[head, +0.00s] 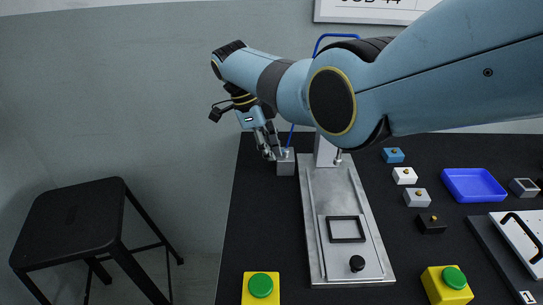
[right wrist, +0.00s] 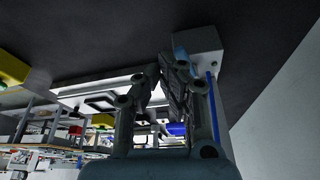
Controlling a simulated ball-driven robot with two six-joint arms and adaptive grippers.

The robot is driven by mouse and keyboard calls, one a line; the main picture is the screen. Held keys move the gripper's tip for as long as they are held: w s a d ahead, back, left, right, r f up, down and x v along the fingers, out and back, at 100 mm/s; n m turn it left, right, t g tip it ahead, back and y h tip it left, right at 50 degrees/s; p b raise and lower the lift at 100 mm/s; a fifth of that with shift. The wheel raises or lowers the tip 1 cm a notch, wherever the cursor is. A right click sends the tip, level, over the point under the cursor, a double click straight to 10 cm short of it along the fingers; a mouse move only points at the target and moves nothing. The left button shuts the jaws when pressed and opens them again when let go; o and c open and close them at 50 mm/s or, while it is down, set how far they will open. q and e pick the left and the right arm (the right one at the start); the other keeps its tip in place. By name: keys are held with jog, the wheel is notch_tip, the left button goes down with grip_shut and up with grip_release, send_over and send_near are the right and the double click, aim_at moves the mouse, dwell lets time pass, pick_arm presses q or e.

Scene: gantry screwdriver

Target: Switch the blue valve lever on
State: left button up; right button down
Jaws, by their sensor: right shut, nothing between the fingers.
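A small grey valve block (head: 286,165) stands at the left edge of the black table, left of the metal fixture. A thin blue tube (head: 291,137) rises from it. The blue valve lever cannot be made out clearly in the head view. In the right wrist view, the block (right wrist: 203,42) has a blue part (right wrist: 180,50) at its side, partly hidden by a finger, which may be the lever. My right gripper (head: 268,154) points down just left of the block, very close to it; touching cannot be told. Its fingers (right wrist: 165,75) are shut and empty. My left gripper is not in view.
The metal fixture (head: 323,235) stands right of the block. Yellow boxes with green buttons (head: 261,286) (head: 447,284) are at the front. A blue tray (head: 473,171) and several small blocks lie at the right. A black stool (head: 72,220) stands left of the table.

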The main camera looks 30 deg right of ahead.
jog(key=shift+w+f+m+b, duration=0.1)
jog(key=shift+w+m+b, duration=0.25)
jog(key=shift+m+b, duration=0.4)
jog(key=shift+w+m, duration=0.15)
jog(key=shift+m, duration=0.2)
jog(key=shift+y, duration=0.3)
jog(key=v, duration=1.2)
jog(key=shift+w, duration=0.2)
